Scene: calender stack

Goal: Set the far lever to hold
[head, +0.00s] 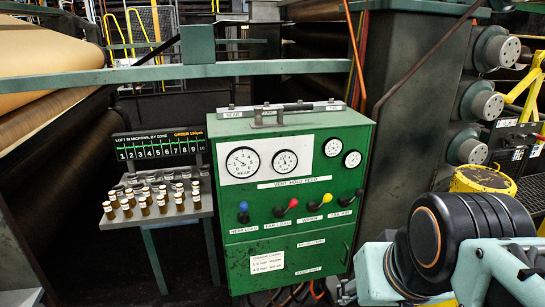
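A green control cabinet (232,255) stands at the centre with a row of small levers under a strip that seems to read "VENT HOLD FEED". The red-knobbed lever (293,203) is second from left; its small label below seems to read "FAR LOAD". It leans up and to the right. The blue-knobbed lever (243,207) at the left stands about upright. The yellow-knobbed lever (327,197) and black-knobbed lever (360,192) also lean right. My arm shows at lower right, apart from the cabinet; my gripper is not in view.
Dials (242,162) sit above the levers. A low rail (280,113) lies on the cabinet top. A rack of small vials (150,205) stands left under a black numbered display (160,146). A teal beam (180,72) crosses behind. A dark column (418,100) stands right.

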